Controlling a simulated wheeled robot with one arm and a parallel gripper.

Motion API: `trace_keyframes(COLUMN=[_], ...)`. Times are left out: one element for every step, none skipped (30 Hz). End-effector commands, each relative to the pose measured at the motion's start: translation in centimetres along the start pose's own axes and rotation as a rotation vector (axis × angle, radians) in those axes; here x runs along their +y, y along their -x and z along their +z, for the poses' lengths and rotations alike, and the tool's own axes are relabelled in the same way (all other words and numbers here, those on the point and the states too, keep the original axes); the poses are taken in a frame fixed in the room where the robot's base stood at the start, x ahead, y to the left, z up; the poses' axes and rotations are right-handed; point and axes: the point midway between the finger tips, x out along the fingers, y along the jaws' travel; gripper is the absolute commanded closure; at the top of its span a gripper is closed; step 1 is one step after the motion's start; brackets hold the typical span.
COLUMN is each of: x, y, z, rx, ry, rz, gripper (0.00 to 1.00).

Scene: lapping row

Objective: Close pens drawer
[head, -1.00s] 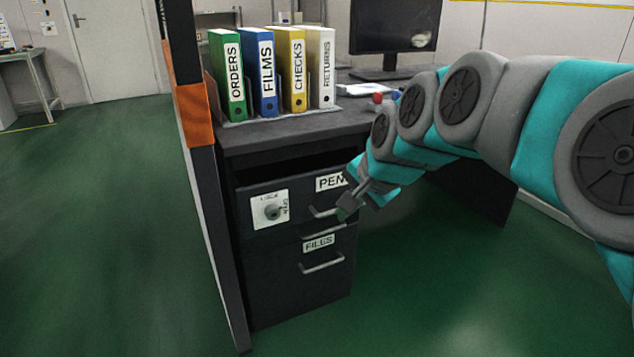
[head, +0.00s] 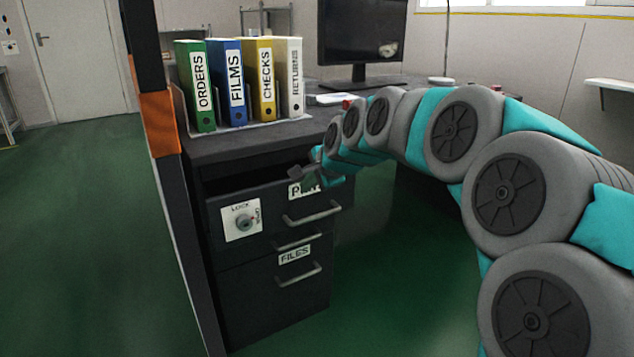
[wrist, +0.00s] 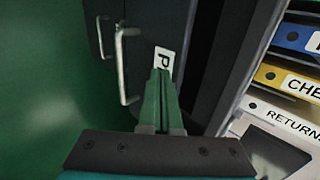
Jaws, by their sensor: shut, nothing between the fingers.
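The pens drawer (head: 275,203) is the top drawer of a dark cabinet under the desk. It stands partly open, with a dark gap above its front. Its label is partly covered by my gripper. Its bar handle (head: 312,219) is below the label; the handle also shows in the wrist view (wrist: 121,65). My gripper (head: 300,172) is shut and empty at the upper edge of the drawer front. In the wrist view its green fingers (wrist: 162,75) point at the drawer front beside the label (wrist: 165,62). I cannot tell whether they touch it.
A lock plate (head: 242,222) is on the drawer front's left. The files drawer (head: 290,297) below looks shut. Several binders (head: 235,85) and a monitor (head: 362,40) stand on the desk (head: 235,142). A partition (head: 160,125) borders the cabinet's left. Green floor is clear at left.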

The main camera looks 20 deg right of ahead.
Motion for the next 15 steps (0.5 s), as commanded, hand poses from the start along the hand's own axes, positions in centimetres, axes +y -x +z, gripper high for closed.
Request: trace_keyframes(x=[-0.5,-0.7,-0.9,-1.1,-1.2,-1.4,-1.5,-1.6,-1.7,-1.8,-1.8,-1.8,-1.8,-1.8,-1.8], y=[-0.6,-0.8,-1.1,-1.3,-1.4,-1.6,-1.7,-1.8,-1.9,-1.9,-1.9,-1.9,-1.9,-1.9,-1.9], z=[0.0,0.0,0.0,0.0,0.0,0.0,0.0,0.0,0.1,0.1,0.1,0.1,0.0,0.0,0.0], rx=[0.0,0.0,0.0,0.0,0.0,-0.001,-0.001,-0.001,-0.001,-0.001,-0.001,-0.001,-0.001,-0.001,-0.001], ry=[0.001,0.0,0.0,-0.001,-0.001,0.0,0.0,0.0,0.0,0.0,0.0,0.0,0.0,0.0,0.0], rz=[-0.001,0.0,0.0,0.0,0.0,0.0,0.0,0.0,0.0,0.0,0.0,0.0,0.0,0.0,0.0], gripper=[1.0,1.0,1.0,1.0,1.0,1.0,1.0,1.0,1.0,1.0,1.0,1.0,1.0,1.0,1.0])
